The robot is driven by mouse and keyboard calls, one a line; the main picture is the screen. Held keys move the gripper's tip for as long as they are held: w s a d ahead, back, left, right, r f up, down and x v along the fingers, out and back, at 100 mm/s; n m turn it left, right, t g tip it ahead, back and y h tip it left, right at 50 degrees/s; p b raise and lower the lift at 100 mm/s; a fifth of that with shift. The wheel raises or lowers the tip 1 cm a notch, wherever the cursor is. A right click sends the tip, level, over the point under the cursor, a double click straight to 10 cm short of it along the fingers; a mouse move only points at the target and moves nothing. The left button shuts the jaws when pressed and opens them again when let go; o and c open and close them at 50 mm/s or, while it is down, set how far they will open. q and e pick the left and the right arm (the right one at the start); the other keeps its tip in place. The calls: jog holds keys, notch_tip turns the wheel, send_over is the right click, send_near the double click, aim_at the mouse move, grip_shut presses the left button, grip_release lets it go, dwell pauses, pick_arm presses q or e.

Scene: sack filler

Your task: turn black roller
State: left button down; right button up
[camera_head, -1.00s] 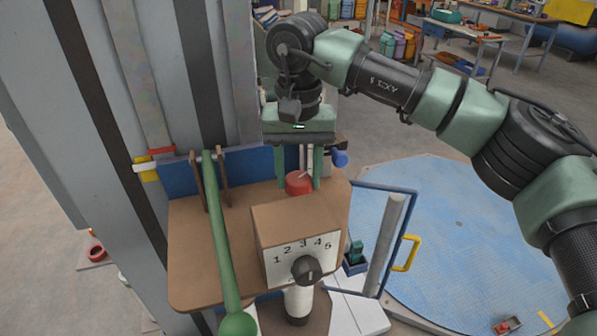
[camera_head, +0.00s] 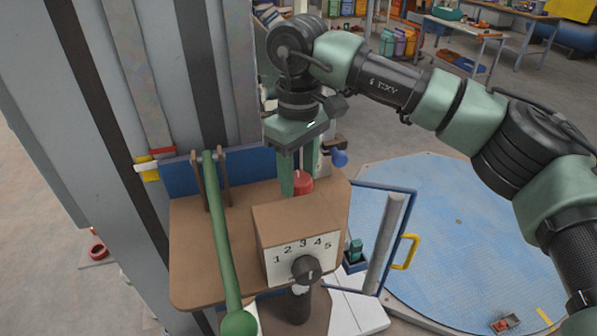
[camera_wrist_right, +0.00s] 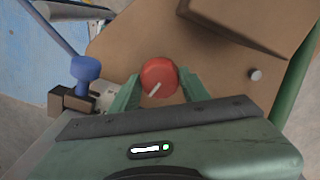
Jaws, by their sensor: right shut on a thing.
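My right gripper (camera_head: 299,180) points down and is shut on a red knob (camera_head: 304,183) on top of the brown machine plate. In the right wrist view its two green fingers (camera_wrist_right: 160,93) sit on either side of the red knob (camera_wrist_right: 159,74), which has a white mark. A short upright cylinder (camera_head: 296,304), now mostly black, stands below the numbered dial box; I cannot tell whether it is the black roller. A black dial knob (camera_head: 307,269) is on the box's front. My left gripper is not in view.
The brown box (camera_head: 295,215) with numbers 1 to 5 stands just in front of the red knob. A long green lever (camera_head: 220,240) is to its left. A blue-framed door with a yellow handle (camera_head: 404,252) is at the right. A blue knob (camera_head: 339,158) is near the gripper.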

jog(key=shift+r+n, duration=0.1)
jog(key=shift+n, duration=0.4)
jog(key=o, duration=1.4)
jog(key=shift+c, duration=0.2)
jog(key=shift+w+r, duration=0.1)
jog(key=shift+r, duration=0.25)
notch_tip(320, 180, up, 6)
jog(key=shift+f+b, duration=0.25)
jog(key=shift+b, duration=0.35)
jog(key=shift+r, duration=0.75)
